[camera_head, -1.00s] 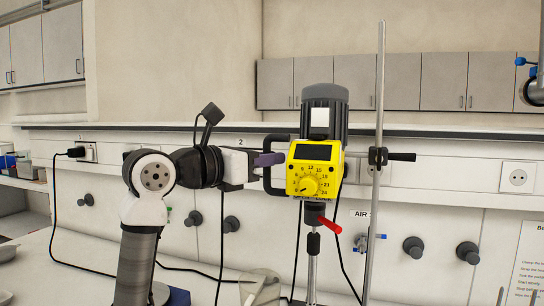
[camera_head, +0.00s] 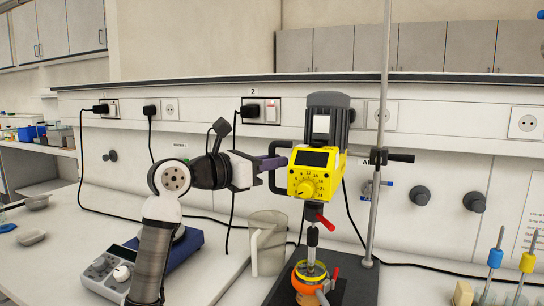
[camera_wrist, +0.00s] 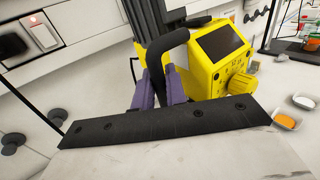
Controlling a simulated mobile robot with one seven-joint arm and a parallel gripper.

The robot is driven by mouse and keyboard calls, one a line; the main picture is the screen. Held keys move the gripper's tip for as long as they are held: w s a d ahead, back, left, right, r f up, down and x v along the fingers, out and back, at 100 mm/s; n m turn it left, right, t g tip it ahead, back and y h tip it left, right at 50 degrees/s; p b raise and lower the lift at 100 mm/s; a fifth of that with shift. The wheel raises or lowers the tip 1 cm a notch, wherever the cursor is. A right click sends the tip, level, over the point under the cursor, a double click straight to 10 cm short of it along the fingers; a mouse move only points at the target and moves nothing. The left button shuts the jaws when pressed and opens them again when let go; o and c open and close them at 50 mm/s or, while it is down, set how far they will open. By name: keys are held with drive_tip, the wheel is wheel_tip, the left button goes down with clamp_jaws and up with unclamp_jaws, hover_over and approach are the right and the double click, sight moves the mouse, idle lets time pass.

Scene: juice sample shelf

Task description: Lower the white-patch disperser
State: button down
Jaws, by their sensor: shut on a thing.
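The disperser (camera_head: 314,172) has a yellow control box with a dial and a dark grey motor with a white patch (camera_head: 321,124). It hangs upright from a clamp (camera_head: 379,156) on a vertical rod (camera_head: 383,100). My gripper (camera_head: 276,163) is shut on its black handle (camera_head: 285,150) at the left side. In the wrist view the purple fingers (camera_wrist: 161,92) close around the handle (camera_wrist: 168,48). A red lever (camera_head: 325,221) sticks out below the box. The shaft (camera_head: 312,240) points down at an orange-banded vessel (camera_head: 306,280); how deep it reaches is unclear.
A clear jug (camera_head: 267,245) stands left of the vessel. A blue bench device (camera_head: 180,247) lies behind my arm. Small tools with blue and yellow collars (camera_head: 495,258) stand at the right. Cables run along the wall.

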drive_tip(key=shift+f+b, duration=0.4)
drive_tip(key=shift+f, duration=0.5)
drive_tip(key=shift+d+f, duration=0.1)
drive_tip(key=c, duration=1.5)
unclamp_jaws()
drive_tip(key=b+v, duration=0.3)
drive_tip(key=v, duration=1.1)
drive_tip(key=shift+d, duration=0.1)
